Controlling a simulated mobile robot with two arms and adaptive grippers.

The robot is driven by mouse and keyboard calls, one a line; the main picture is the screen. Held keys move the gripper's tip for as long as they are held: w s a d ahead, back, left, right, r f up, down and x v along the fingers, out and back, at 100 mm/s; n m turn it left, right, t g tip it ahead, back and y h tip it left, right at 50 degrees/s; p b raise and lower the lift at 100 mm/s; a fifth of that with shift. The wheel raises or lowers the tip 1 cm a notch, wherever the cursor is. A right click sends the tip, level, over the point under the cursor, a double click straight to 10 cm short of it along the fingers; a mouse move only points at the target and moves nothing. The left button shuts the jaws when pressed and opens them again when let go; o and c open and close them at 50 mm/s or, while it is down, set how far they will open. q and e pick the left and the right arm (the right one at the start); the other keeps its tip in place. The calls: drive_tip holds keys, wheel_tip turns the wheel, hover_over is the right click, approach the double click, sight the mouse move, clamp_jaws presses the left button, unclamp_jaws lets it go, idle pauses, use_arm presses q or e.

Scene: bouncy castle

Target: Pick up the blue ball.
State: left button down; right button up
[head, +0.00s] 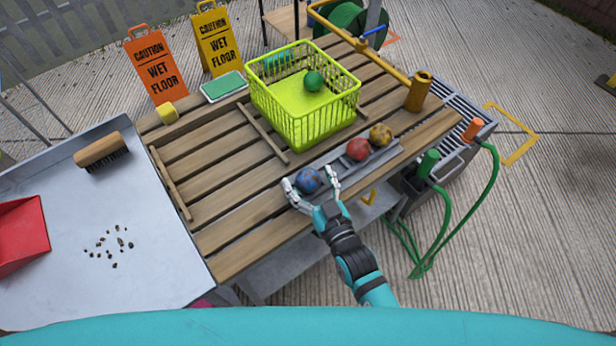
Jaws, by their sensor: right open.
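The blue ball (308,179) sits at the left end of a grey rail tray (333,168) near the front edge of the slatted wooden table. My right gripper (311,184) is open, with one finger on each side of the blue ball. I cannot tell whether the fingers touch it. A red ball (358,149) and a yellow-brown ball (380,135) lie further right along the same tray. My left gripper is not in view.
A lime basket (303,122) holding a green ball (314,81) stands behind the tray. A yellow-brown cylinder (418,92) stands to the right. A metal surface (70,210) at left holds a brush (100,150), a red dustpan (20,235) and crumbs.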

drive_tip(key=shift+w+a, duration=0.25)
drive_tip(key=shift+w, duration=0.2)
drive_tip(key=shift+s, duration=0.1)
drive_tip(key=c, duration=1)
